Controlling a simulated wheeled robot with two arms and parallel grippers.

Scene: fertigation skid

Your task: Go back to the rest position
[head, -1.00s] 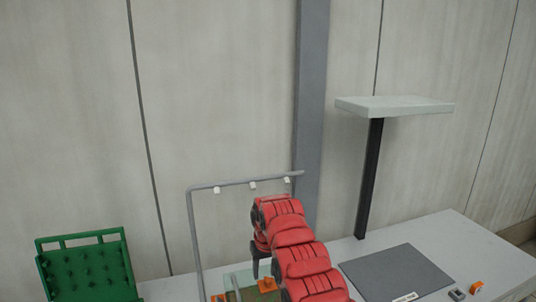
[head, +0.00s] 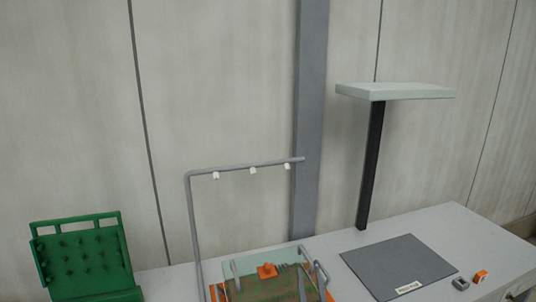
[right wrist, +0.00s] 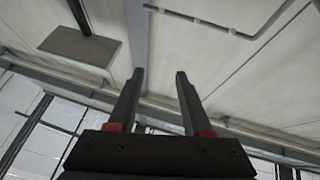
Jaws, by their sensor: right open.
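My right gripper (right wrist: 160,75) shows in the right wrist view. Its two dark fingers stand apart with nothing between them, and they point toward the pale wall. In the head view no gripper and no part of either arm is visible. My left gripper is in neither view.
A bench holds a grey mat (head: 396,266), a skid tray (head: 268,289) with an orange part (head: 267,271), and a bent pipe frame (head: 191,215). A pale panel (head: 395,91) stands on a black post. A green pegged rack (head: 84,262) is at left. Small parts lie at right.

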